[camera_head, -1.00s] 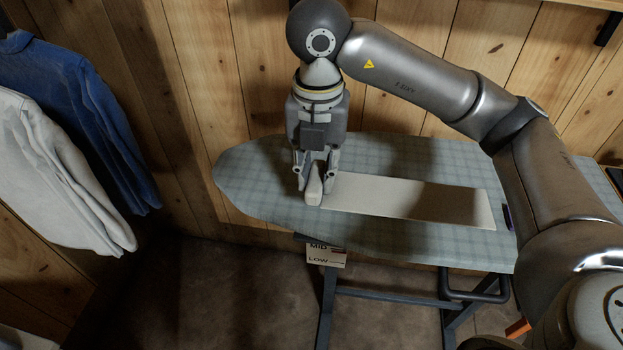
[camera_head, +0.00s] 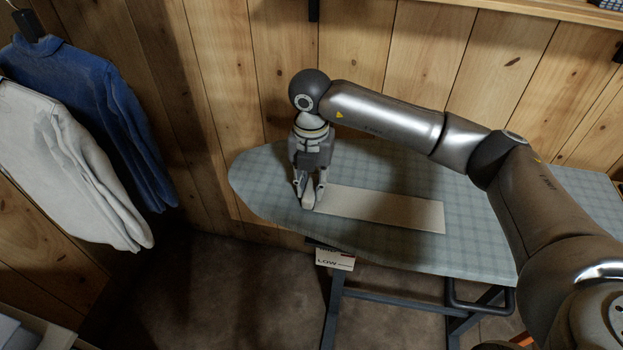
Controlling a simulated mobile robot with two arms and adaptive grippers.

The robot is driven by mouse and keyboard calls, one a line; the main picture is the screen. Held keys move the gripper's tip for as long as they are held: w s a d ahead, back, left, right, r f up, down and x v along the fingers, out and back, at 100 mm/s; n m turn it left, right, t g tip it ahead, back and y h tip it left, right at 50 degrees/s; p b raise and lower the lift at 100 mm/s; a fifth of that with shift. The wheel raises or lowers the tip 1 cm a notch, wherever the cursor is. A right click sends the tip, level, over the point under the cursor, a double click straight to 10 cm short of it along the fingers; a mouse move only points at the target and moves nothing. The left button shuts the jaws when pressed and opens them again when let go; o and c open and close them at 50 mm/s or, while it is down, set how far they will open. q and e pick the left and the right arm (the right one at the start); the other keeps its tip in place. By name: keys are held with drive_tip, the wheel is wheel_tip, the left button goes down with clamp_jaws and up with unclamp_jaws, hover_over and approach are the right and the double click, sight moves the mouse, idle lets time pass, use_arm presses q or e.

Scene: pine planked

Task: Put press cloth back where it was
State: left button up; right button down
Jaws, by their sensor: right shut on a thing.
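The press cloth (camera_head: 385,209) is a flat, pale, long strip lying on the blue checked ironing board (camera_head: 262,180). My right gripper (camera_head: 308,203) points down at the cloth's left end. Its fingers are shut on that end, at about board height. The rest of the cloth stretches to the right along the board and looks flat. The pinched edge is partly hidden by the fingers. My left gripper does not show.
A blue shirt (camera_head: 95,110) and a white shirt (camera_head: 60,165) hang at the left. A wooden plank wall (camera_head: 340,50) stands close behind the board. A tag reading LOW (camera_head: 335,260) hangs at the board's front edge. A shelf (camera_head: 560,12) is at the upper right.

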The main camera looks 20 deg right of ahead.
drive_tip(key=c, duration=1.3)
unclamp_jaws()
drive_tip(key=shift+o, duration=0.2)
wheel_tip(320, 180, up, 12)
drive_tip(key=b, duration=0.1)
drive_tip(key=shift+b, duration=0.3)
drive_tip(key=shift+r, duration=0.1)
